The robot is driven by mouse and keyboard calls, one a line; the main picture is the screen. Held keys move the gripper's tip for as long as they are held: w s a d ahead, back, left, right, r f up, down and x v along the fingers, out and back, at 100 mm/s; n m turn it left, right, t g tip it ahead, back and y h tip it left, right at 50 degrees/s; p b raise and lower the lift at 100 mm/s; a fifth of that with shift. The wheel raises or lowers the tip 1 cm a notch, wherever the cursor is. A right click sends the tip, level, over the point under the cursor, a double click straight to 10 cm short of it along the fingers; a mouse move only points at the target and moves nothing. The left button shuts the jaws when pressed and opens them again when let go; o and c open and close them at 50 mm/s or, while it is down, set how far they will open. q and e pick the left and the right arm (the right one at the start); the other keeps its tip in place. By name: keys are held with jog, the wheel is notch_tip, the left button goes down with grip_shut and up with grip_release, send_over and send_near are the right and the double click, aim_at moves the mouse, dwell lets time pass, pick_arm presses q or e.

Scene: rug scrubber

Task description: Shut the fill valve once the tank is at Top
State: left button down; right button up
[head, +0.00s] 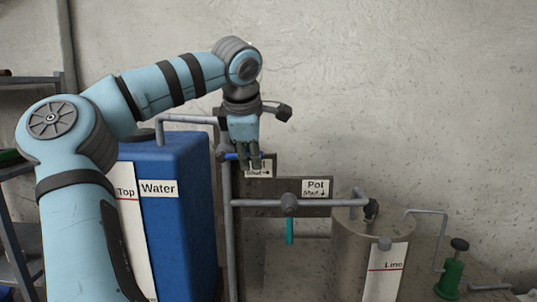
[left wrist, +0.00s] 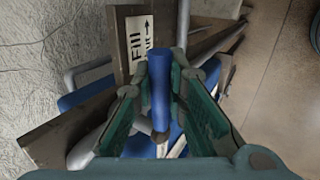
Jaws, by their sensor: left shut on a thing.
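The blue fill valve lever (head: 231,156) lies roughly level beside the Fill label (head: 258,169), whose arrow points right. My left gripper (head: 252,162) is shut on this lever from above. In the left wrist view the blue lever (left wrist: 160,88) stands between the two fingers (left wrist: 160,75), below the Fill label (left wrist: 138,42). The blue water tank (head: 180,230) stands at the left under the inlet pipe. Its white gauge strip (head: 134,235) has a red line at Top; my arm hides part of it, and I cannot make out the water level. My right gripper is out of view.
A teal lever (head: 290,231) hangs down at the Pot valve, under the Pot label (head: 317,188). A metal pot (head: 345,250) with a Line gauge (head: 388,270) stands at right. A green pump-like part (head: 452,276) stands further right. Grey pipes run close around my gripper.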

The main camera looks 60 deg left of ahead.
pick_arm(q)
jog(key=shift+f+g, duration=0.25)
jog(key=shift+g, duration=0.05)
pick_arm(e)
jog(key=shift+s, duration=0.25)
pick_arm(q)
jog(key=c, duration=1.6)
grip_release()
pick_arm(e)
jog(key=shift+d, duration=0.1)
